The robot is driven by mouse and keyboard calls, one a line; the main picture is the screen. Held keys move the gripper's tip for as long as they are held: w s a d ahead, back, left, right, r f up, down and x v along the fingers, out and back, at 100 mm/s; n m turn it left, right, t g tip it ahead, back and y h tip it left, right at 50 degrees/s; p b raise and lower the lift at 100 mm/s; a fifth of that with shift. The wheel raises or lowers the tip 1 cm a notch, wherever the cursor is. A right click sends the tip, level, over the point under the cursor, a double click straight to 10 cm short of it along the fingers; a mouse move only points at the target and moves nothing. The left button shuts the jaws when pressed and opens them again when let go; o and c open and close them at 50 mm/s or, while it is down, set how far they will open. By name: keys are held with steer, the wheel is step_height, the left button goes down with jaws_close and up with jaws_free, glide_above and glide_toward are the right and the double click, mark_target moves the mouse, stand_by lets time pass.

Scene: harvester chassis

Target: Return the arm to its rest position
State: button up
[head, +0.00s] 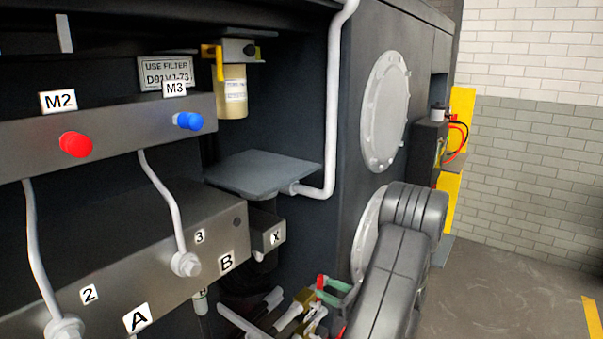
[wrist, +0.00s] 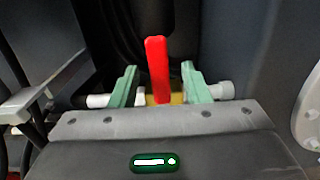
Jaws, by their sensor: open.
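My gripper (wrist: 159,72) is open, its two green fingers spread apart in the wrist view. A red lever (wrist: 157,68) stands upright between the fingers in that view, with a visible gap on each side. The lever sits over a yellowish fitting (wrist: 176,98) with pale pipe ends to both sides. In the head view my gripper (head: 336,290) is low at the centre, beside the brass fittings (head: 303,297). My dark grey arm (head: 400,262) reaches in from the lower right. Whether a finger touches the lever cannot be told.
A grey shelf plate (head: 264,172) and a white pipe (head: 333,100) are above my gripper. A filter (head: 231,92) hangs higher up. The chassis wall with a round cover (head: 386,112) is behind my arm. Open floor (head: 500,285) lies to the right.

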mark_target(322, 287)
steer(key=x, duration=0.3)
steer(key=shift+w+a, duration=0.1)
steer(key=shift+a, duration=0.2)
steer(key=shift+a+f+n+b, duration=0.15)
steer(key=shift+f+n+b, duration=0.15)
steer(key=shift+b, duration=0.25)
steer(key=shift+s+a+r+n+b, duration=0.2)
steer(key=shift+s+n+b, duration=0.25)
steer(key=shift+s+n, duration=0.15)
steer(key=shift+a, duration=0.1)
